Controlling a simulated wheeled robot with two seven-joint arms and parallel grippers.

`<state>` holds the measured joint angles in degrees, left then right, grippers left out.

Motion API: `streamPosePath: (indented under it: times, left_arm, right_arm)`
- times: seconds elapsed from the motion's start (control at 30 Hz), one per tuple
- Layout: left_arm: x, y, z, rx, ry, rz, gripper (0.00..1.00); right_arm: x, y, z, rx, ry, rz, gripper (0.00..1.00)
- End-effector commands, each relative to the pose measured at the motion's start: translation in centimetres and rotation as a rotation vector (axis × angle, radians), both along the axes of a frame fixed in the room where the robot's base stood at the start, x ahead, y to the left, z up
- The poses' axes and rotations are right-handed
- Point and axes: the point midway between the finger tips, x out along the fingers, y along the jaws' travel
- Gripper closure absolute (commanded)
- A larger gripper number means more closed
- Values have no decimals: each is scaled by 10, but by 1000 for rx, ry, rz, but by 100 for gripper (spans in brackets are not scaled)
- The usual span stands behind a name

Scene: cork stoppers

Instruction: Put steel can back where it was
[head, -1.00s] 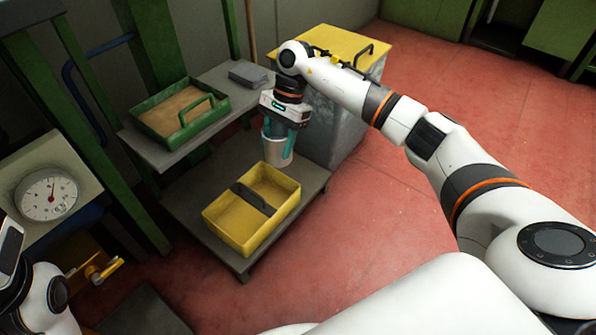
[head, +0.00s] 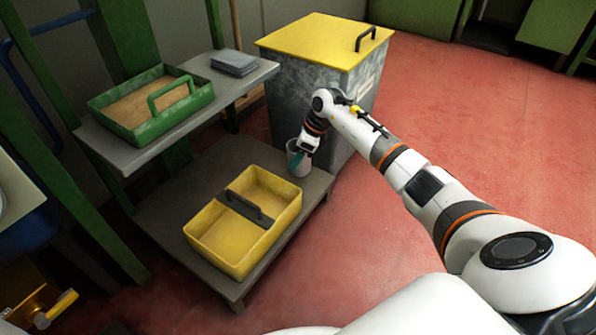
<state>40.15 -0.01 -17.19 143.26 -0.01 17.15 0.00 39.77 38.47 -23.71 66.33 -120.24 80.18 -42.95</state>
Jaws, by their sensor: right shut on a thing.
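The steel can (head: 300,160), a pale grey open cylinder, is at the back right part of the low grey shelf (head: 165,219), behind the yellow tray. My right gripper (head: 297,158) reaches down to it from above and is shut on it, with a teal finger showing at its rim. The can looks close to upright. Its base is at or just above the shelf; I cannot tell whether it touches. The far finger is hidden. My left gripper is out of view.
A yellow divided tray (head: 222,262) with a dark handle stands on the low shelf. A green tray (head: 150,130) and grey stacked pieces (head: 235,62) lie on the upper shelf (head: 110,147). A grey bin (head: 330,95) with a yellow lid stands right behind the can.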

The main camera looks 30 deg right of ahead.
Motion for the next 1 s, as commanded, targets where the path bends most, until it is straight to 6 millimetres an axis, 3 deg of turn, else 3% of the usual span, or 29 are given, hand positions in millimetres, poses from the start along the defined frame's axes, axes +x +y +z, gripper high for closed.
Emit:
streamPosePath:
  times: [0.3,0.67,0.7,0.8,1.0]
  left_arm:
    - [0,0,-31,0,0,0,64]
    - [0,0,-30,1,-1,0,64]
    - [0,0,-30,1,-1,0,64]
    - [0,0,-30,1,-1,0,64]
    - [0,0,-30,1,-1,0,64]
  right_arm:
    - [0,0,-40,0,0,1,74]
    - [0,0,-40,-1,0,2,74]
    - [0,0,-40,-1,1,2,44]
    - [0,0,-39,-1,1,2,27]
    - [0,0,-39,-1,1,2,25]
